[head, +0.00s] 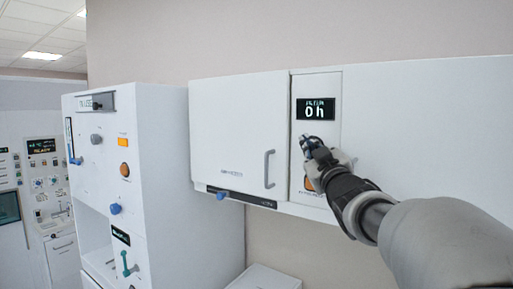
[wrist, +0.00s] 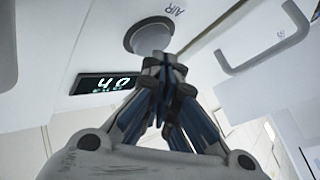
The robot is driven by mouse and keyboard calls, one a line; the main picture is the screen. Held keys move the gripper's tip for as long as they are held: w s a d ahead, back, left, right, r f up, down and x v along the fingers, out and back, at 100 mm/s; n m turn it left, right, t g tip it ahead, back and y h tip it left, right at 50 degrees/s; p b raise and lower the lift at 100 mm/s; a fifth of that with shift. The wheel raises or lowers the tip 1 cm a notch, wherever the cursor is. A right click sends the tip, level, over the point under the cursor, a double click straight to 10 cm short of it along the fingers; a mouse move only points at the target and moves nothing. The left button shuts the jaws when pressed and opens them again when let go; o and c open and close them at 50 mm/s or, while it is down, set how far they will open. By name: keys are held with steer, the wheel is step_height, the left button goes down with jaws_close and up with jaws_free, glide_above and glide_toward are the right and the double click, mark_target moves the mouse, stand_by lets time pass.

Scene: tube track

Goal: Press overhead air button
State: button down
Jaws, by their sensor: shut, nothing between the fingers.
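The overhead unit carries a narrow panel (head: 330,84) with a black display (head: 316,109) reading "0h". In the wrist view the panel is turned over, and a round grey air button (wrist: 147,36) shows beside the label "AIR" and the display (wrist: 104,83). I cannot tell whether the fingertips touch the button.
An orange round part (head: 309,183) on the panel is partly hidden behind my gripper. To the left is a cabinet door (head: 235,130) with a protruding grey handle (head: 269,169). A tall white machine (head: 165,180) with knobs stands further left. Bare wall lies above.

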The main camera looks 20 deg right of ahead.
steer(key=shift+w+d, duration=0.3)
steer(key=shift+d, duration=0.1)
stand_by(0.4)
steer(key=shift+a, duration=0.1)
steer(key=shift+s+a+b, duration=0.65)
steer(key=shift+a, duration=0.05)
steer(key=s+a+b, duration=0.3)
steer(key=a+b, duration=0.1)
steer(key=shift+s+a, duration=0.35)
steer(key=shift+a, duration=0.05)
steer(key=shift+f, duration=0.1)
